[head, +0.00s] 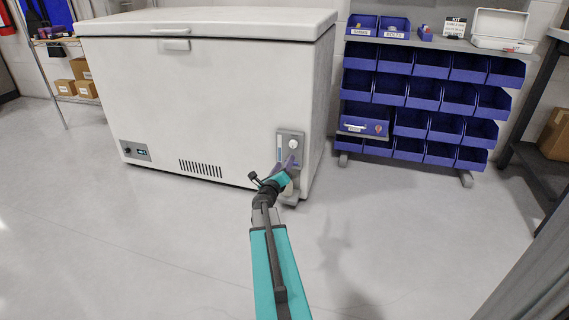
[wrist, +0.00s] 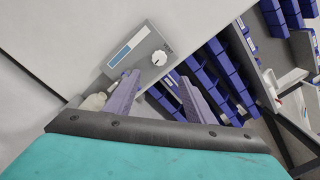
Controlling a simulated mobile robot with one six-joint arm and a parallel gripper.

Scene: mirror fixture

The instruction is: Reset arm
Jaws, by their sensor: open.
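My arm reaches forward to the front of a white chest freezer (head: 190,100). My gripper (head: 289,165) has purple fingers and is in front of a small grey panel (head: 283,138) with a white knob (head: 293,144), low at the freezer's right front corner. In the wrist view the two fingers stand apart with nothing between them, and my gripper (wrist: 158,84) points toward the panel (wrist: 128,52) and its knob (wrist: 159,58). I cannot tell whether a finger touches the panel. The fingers hide part of its lower edge.
A rack of blue bins (head: 430,95) stands right of the freezer, with an open white case (head: 500,28) on top. A dark shelf (head: 535,165) is at the far right. A wire shelf with boxes (head: 78,88) is at left. The grey floor (head: 130,240) is clear.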

